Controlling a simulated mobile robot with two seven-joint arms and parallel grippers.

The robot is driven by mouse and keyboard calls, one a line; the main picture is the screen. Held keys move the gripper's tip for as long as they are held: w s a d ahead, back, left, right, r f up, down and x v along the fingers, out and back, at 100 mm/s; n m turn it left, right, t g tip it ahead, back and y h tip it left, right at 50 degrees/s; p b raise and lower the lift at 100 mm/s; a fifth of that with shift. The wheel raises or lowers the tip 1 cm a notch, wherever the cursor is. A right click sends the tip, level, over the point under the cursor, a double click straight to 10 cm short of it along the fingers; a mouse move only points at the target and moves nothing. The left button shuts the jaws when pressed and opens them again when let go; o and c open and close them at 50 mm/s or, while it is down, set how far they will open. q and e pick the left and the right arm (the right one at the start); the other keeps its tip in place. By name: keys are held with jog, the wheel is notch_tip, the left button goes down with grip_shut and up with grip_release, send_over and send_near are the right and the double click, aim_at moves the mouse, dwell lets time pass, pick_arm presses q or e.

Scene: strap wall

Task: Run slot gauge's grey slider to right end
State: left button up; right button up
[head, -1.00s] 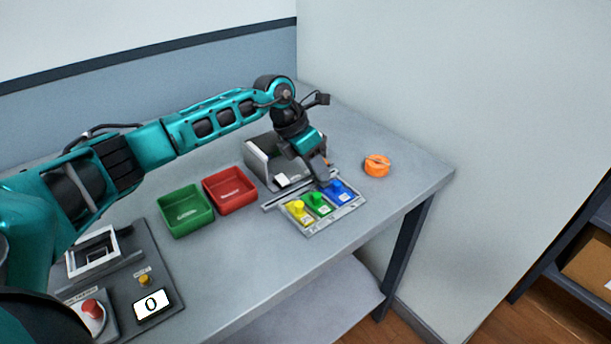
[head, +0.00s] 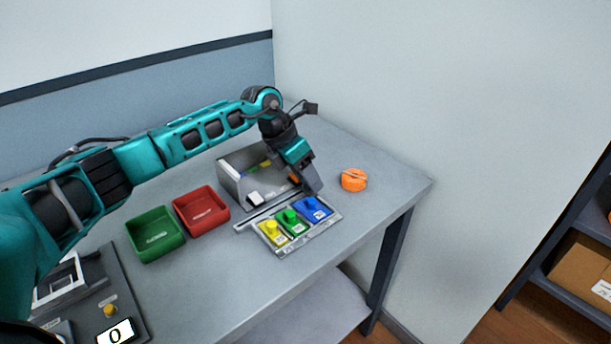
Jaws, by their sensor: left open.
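A light grey tray (head: 290,245) near the table's right side holds a yellow piece (head: 270,230), a green piece (head: 291,217) and a blue piece (head: 313,207), with a narrow rail (head: 250,222) along its back left edge. I cannot tell for sure which part is the slot gauge; no grey slider can be made out. My left gripper (head: 317,190) is open and points down just behind the blue piece, appearing to hold nothing. Its fingers overlap the tray's back corner in the picture; contact cannot be told. My right gripper is not in view.
A grey open bin (head: 232,185) with small items stands behind the tray. Red (head: 190,222) and green (head: 143,245) trays are to its left. An orange round object (head: 353,180) lies to the right. A control panel (head: 125,290) is at front left.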

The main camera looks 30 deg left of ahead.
pick_arm(q)
jog(key=shift+o, duration=0.4)
jog(key=shift+a, duration=0.1)
jog(key=shift+s, duration=0.1)
jog(key=shift+a+r, duration=0.2)
jog(key=shift+r, duration=0.2)
jog(key=v, duration=1.2)
jog(key=shift+d, duration=0.15)
